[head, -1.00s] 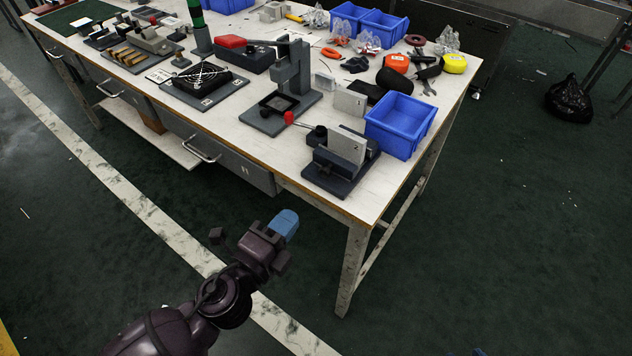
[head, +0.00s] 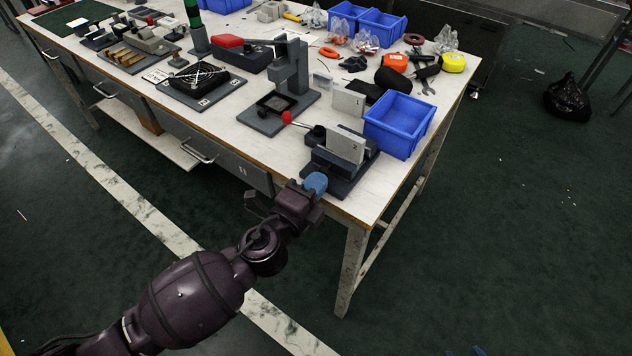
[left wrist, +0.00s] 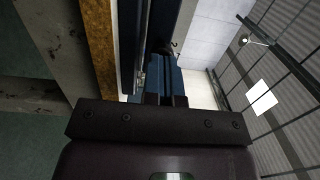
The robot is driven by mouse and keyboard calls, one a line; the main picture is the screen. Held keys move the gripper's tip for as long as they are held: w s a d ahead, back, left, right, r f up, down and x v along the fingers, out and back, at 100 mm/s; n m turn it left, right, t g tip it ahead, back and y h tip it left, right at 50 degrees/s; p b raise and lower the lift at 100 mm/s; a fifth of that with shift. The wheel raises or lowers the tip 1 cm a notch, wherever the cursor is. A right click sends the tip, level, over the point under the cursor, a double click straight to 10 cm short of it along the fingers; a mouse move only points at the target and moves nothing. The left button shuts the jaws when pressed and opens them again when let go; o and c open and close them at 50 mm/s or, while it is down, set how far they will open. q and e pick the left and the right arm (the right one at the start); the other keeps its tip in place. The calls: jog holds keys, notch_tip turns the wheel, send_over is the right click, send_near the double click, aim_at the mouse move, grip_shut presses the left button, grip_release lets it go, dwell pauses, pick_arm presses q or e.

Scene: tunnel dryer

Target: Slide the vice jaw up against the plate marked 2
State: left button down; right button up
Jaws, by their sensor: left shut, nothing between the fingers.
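The vice (head: 340,178) is a dark block on a flat base at the table's near right corner. A pale grey plate (head: 346,144) stands upright in it. The dark vice jaw (head: 322,158) is on the plate's near left side; I cannot tell whether they touch. No number is legible. My left gripper (head: 316,184) is shut and empty, its blue fingertips at the table's front edge beside the vice's near left end. The fingers also show in the left wrist view (left wrist: 166,78). A small bluish tip at the head view's bottom edge may be my right gripper (head: 478,351).
A red-knobbed lever (head: 287,117) sticks out left of the vice, near a grey press (head: 292,70). A blue bin (head: 400,124) stands just behind right. Another grey plate (head: 347,102) stands behind. The floor in front of the table is clear.

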aim_at(326, 172)
jog(key=shift+s, duration=0.2)
pick_arm(q)
jog(key=shift+w+d, duration=0.3)
jog(key=shift+w, duration=0.1)
jog(key=shift+x, duration=1.1)
pick_arm(e)
jog(key=shift+s+f, duration=0.1)
jog(key=shift+s, duration=0.15)
pick_arm(q)
jog(key=shift+r, duration=0.1)
pick_arm(e)
jog(key=shift+w, duration=0.2)
